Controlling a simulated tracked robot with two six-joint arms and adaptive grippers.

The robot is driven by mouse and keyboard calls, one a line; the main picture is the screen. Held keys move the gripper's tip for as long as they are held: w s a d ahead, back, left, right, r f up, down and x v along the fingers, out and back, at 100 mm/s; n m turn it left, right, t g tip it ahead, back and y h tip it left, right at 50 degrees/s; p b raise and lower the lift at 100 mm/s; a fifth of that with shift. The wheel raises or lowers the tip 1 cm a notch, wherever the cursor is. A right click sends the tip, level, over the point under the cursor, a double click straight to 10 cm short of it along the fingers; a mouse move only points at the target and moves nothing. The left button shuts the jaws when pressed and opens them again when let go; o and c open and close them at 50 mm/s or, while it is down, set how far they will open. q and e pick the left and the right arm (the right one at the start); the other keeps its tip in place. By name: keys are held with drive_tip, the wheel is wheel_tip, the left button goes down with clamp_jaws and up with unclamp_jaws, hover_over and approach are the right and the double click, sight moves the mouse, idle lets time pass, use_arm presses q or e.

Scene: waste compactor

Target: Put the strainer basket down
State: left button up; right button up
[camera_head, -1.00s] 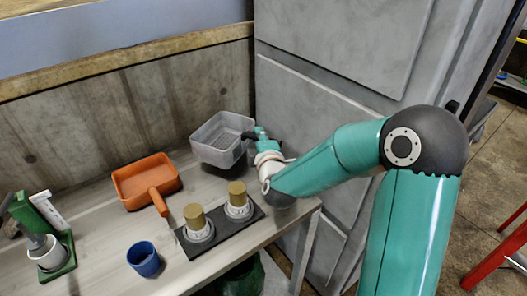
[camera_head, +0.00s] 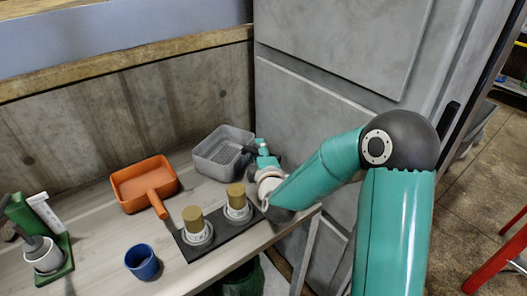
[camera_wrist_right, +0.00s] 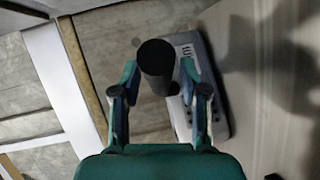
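The strainer basket (camera_head: 208,162) is a grey rectangular tub with a slotted bottom. In the head view it sits level at the back right of the bench, at or very close to the bench top; I cannot tell whether it fully touches. My right gripper (camera_head: 256,153) is at its right side. In the right wrist view the basket's dark round handle (camera_wrist_right: 157,66) lies between the two fingers of my right gripper (camera_wrist_right: 158,72), which look closed around it. Part of the grey basket (camera_wrist_right: 190,50) shows behind the handle. My left gripper is not in view.
An orange scoop (camera_head: 133,188) lies left of the basket. Two gold-topped cylinders stand on a dark plate (camera_head: 222,232) in front. A blue cup (camera_head: 142,262) and a green stand (camera_head: 62,243) are farther left. A concrete wall (camera_head: 95,118) and grey cabinet (camera_head: 315,120) bound the bench.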

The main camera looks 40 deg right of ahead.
drive_tip(key=shift+r, duration=0.1)
drive_tip(key=v, duration=0.5)
drive_tip(key=b+v, duration=0.1)
drive_tip(key=b, duration=0.1)
drive_tip(key=b+v, duration=0.1)
drive_tip(key=b, duration=0.2)
drive_tip(key=b+v, duration=0.1)
drive_tip(key=b, duration=0.1)
drive_tip(key=shift+s+a+f, duration=0.2)
drive_tip(key=shift+s+f, duration=0.15)
drive_tip(key=shift+r+b+v, duration=0.25)
drive_tip(key=shift+b+v, duration=0.85)
drive_tip(key=shift+v, duration=0.15)
drive_tip(key=shift+s+a+r, duration=0.2)
